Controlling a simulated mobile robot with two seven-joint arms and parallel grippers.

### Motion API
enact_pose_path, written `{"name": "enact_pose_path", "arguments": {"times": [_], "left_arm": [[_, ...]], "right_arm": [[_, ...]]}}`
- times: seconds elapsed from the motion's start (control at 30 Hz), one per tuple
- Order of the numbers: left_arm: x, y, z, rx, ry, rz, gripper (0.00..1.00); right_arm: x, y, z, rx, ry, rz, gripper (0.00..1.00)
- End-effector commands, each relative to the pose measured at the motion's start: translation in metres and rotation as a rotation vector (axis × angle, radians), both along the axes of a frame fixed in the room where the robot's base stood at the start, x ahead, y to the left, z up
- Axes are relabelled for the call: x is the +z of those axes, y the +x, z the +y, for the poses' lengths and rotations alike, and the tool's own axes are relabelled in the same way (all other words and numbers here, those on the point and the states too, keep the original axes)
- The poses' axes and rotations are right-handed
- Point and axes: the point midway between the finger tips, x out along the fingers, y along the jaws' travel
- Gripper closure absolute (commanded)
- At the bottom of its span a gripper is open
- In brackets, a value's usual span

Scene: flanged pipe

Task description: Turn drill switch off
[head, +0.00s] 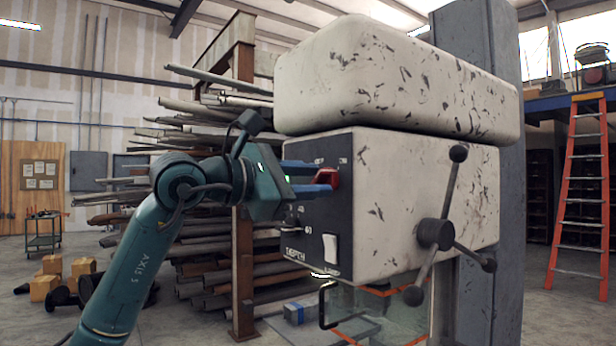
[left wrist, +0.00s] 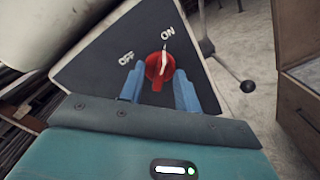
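The drill switch is a red rotary knob (left wrist: 158,70) on a dark panel (left wrist: 105,62) marked OFF at the left and ON at the top right. Its pale pointer is toward ON. In the head view the red knob (head: 328,179) sits high on the front panel of the worn cream drill head (head: 410,195). My left gripper (head: 322,180) reaches it from the left. In the left wrist view its two blue fingers (left wrist: 160,82) are apart, one on either side of the knob; close contact is hard to judge. My right gripper is not in view.
A white lamp switch (head: 330,248) is lower on the panel. A three-spoke feed handle (head: 436,234) sticks out from the drill's side. A clear guard with a black handle (head: 325,305) hangs below. A pipe rack (head: 243,200) stands behind my left arm.

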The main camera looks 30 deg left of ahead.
Motion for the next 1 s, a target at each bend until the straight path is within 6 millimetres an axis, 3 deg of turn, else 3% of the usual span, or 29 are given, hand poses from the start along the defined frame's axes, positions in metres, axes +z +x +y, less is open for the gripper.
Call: {"name": "enact_pose_path", "arguments": {"times": [0.17, 0.57, 1.0], "left_arm": [[-0.0004, 0.0000, 0.0002, 0.000, 0.000, 0.000, 0.68], [-0.0003, -0.0003, 0.0003, 0.000, 0.000, 0.000, 1.00], [-0.0004, -0.0004, 0.0003, 0.001, -0.036, 0.016, 1.00]], "right_arm": [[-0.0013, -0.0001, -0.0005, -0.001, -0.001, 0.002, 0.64], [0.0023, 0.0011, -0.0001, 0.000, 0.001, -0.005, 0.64], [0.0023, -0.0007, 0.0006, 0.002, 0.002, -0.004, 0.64]]}}
